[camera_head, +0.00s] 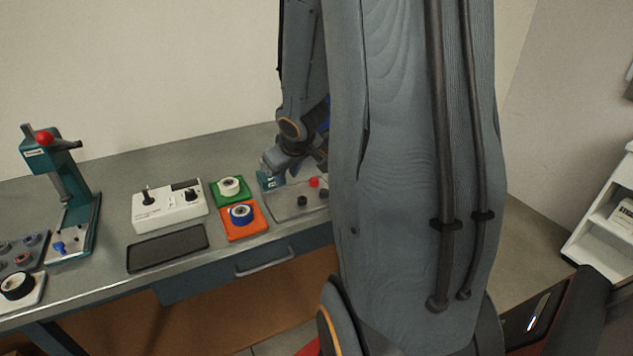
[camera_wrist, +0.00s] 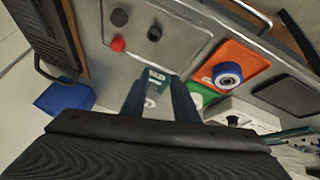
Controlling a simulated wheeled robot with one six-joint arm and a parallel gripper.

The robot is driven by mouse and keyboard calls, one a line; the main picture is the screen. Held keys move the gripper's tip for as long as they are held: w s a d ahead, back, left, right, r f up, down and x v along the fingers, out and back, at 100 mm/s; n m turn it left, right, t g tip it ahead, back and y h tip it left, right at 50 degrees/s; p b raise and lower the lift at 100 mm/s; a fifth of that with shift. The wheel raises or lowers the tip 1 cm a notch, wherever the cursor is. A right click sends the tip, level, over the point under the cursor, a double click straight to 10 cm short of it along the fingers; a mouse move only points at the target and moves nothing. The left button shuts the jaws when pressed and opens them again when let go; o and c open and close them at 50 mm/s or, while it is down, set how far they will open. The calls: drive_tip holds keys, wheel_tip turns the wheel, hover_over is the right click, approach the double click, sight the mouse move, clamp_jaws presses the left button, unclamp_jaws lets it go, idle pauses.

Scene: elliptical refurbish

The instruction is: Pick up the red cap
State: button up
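The red cap (camera_head: 314,182) is small and round and lies on a grey tray (camera_head: 290,211) on the workbench. It also shows in the wrist view (camera_wrist: 118,45), up and left of my fingers. Two dark caps (camera_head: 302,201) (camera_head: 323,193) lie near it on the tray. My gripper (camera_head: 284,168) is above the back left part of the tray, apart from the red cap. In the wrist view my gripper (camera_wrist: 158,88) has two fingers spread with a gap between them. A teal piece with a pale label (camera_wrist: 157,75) shows in that gap; whether it touches the fingers is unclear.
Left of the tray are an orange plate (camera_head: 243,228) with a blue tape roll, a green plate (camera_head: 217,195) with a white roll, a white control box (camera_head: 168,208), a dark flat tray (camera_head: 168,248) and a teal press (camera_head: 72,195). My arm hides the bench's right side.

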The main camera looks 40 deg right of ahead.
drive_tip(key=d+t, duration=0.1)
drive_tip(key=d, duration=0.7)
drive_tip(key=n+t+y, duration=0.1)
drive_tip(key=t+y, duration=0.1)
drive_tip(key=y, duration=0.1)
approach(314, 179)
drive_tip(key=shift+w+d, duration=0.15)
drive_tip(key=shift+w, duration=0.25)
drive_tip(key=shift+s+f+n, duration=0.15)
drive_tip(key=shift+s+n, duration=0.05)
drive_tip(key=shift+n, duration=0.1)
drive_tip(key=shift+w+f+y, duration=0.3)
drive_tip(key=shift+w+f, duration=0.4)
drive_tip(key=shift+f, duration=0.1)
drive_tip(key=shift+p+x, duration=0.45)
drive_tip(key=shift+x, duration=2.35)
drive_tip(key=shift+r, duration=0.1)
drive_tip(key=c, duration=0.7)
